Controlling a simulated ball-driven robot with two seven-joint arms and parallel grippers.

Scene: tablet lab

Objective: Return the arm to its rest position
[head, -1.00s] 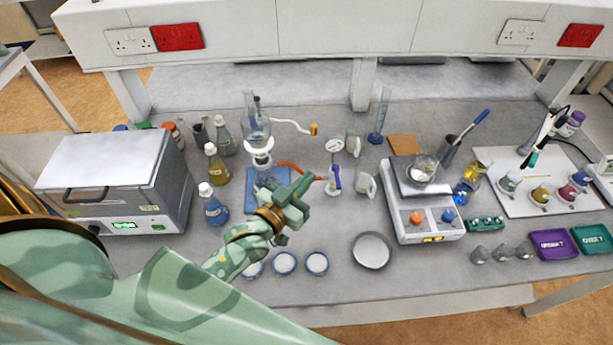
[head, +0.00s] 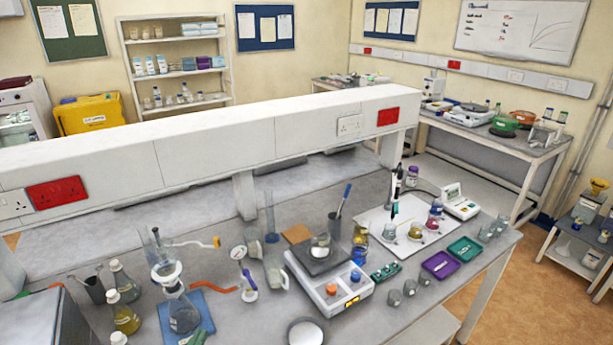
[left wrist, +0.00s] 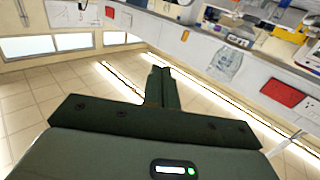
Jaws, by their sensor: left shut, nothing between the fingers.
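My left gripper (left wrist: 160,75) shows in the left wrist view with its fingers together and nothing between them. Behind them are ceiling, lights and a tilted bench. In the head view only a small green bit of my left gripper (head: 196,338) shows at the bottom edge, in front of the blue mat (head: 207,316). The rest of my left arm is out of that view. My right gripper is in neither view.
The bench holds a glass flask setup (head: 165,270), a hotplate balance (head: 330,280), a white dish (head: 306,332) and several bottles and flasks. A white raised shelf (head: 200,150) runs behind them. Purple (head: 440,265) and green (head: 465,250) trays lie at the right.

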